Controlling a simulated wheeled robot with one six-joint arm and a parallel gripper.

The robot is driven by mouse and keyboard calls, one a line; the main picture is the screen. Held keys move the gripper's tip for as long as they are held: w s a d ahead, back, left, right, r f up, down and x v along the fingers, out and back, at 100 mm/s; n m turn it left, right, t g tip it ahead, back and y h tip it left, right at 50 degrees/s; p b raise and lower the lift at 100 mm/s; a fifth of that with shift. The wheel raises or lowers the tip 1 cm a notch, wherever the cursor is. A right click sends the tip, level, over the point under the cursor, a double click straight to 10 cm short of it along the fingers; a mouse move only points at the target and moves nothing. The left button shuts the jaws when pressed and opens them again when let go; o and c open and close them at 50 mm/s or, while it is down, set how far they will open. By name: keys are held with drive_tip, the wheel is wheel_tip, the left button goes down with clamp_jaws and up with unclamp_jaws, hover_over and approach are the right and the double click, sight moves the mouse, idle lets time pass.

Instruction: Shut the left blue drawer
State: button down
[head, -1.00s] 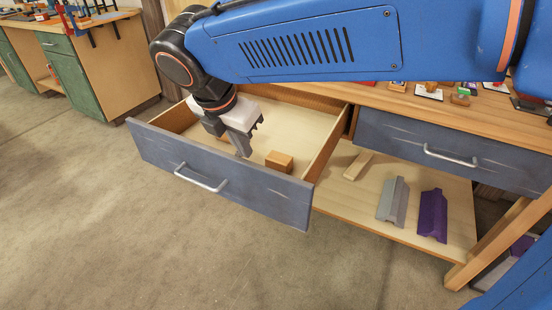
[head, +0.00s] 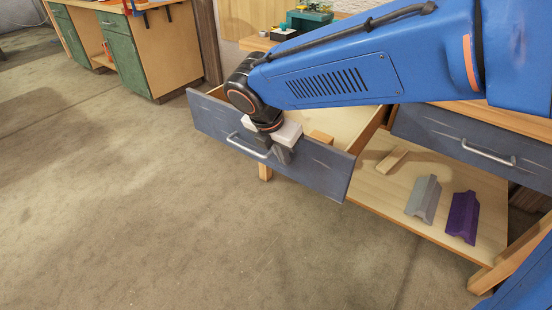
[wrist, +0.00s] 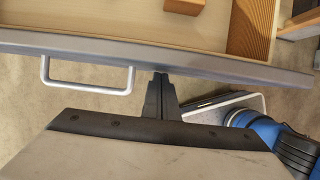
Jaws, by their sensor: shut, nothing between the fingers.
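The left blue drawer (head: 325,166) stands pulled out of the workbench in the head view, its grey-blue front facing the open floor. Its silver handle (head: 247,146) is on the front face. My gripper (head: 283,156) is shut and empty, on the outer side of the drawer front, just right of the handle. In the wrist view the shut fingertips (wrist: 161,76) reach the drawer front's top edge (wrist: 215,64), beside the handle (wrist: 88,88); I cannot tell whether they touch it. A wooden block (head: 320,137) lies inside the drawer, partly hidden.
The right blue drawer (head: 450,138) is shut. The lower shelf (head: 385,203) holds a grey piece (head: 423,199), a purple piece (head: 462,217) and a wooden piece (head: 392,159). A green cabinet (head: 124,55) stands at the back left. The floor in front is clear.

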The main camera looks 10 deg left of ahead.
drive_tip(key=shift+w+d, duration=0.15)
drive_tip(key=shift+w, duration=0.35)
hover_over(343, 114)
drive_tip(key=s, duration=0.1)
drive_tip(key=shift+a, duration=0.3)
drive_tip(key=shift+w+d+r, duration=0.15)
drive_tip(key=shift+w+d, duration=0.1)
drive_tip(key=shift+w, duration=0.35)
drive_tip(key=shift+w+r, duration=0.1)
